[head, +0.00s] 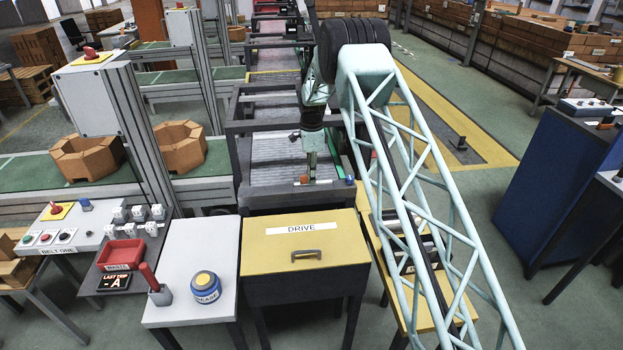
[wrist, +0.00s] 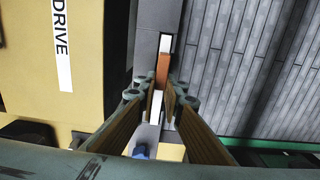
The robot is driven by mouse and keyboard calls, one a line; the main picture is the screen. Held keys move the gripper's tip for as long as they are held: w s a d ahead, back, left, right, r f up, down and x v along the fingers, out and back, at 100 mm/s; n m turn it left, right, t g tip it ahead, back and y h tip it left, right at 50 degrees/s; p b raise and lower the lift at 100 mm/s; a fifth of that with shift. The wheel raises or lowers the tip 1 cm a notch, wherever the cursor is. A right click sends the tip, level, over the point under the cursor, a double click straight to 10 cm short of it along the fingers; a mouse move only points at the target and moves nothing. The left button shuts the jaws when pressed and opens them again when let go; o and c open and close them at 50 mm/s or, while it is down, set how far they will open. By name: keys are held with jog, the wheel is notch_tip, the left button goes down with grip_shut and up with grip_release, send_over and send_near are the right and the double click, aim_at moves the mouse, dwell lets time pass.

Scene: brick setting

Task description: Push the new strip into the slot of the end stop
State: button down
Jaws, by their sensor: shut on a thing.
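My gripper (wrist: 165,88) points down over the dark grey end stop (wrist: 146,50), a cross-bar at the near end of the conveyor. In the wrist view its fingers are close together on a narrow orange-brown piece (wrist: 163,68), which I take for the new strip. White patches show at both ends of it, on the same line. I cannot tell whether these are the slot or part of the strip. The fingers hide its near part, so its depth in the slot is unclear. In the head view my gripper (head: 312,170) stands upright at the bar.
The yellow DRIVE cover (head: 305,255) with a handle stands just in front of the bar. A small blue object (head: 350,180) sits on the bar to the right of my gripper. The grey conveyor bed (wrist: 245,65) lies behind, clear. A white table (head: 195,260) bears a grease tin (head: 206,288).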

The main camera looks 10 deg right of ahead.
jog(key=shift+f, duration=0.2)
dwell(0.3)
jog(key=c, duration=2.7)
grip_release()
jog(key=shift+c, duration=0.2)
jog(key=shift+r, duration=0.15)
notch_tip(320, 180, up, 12)
jog(key=shift+r, duration=0.1)
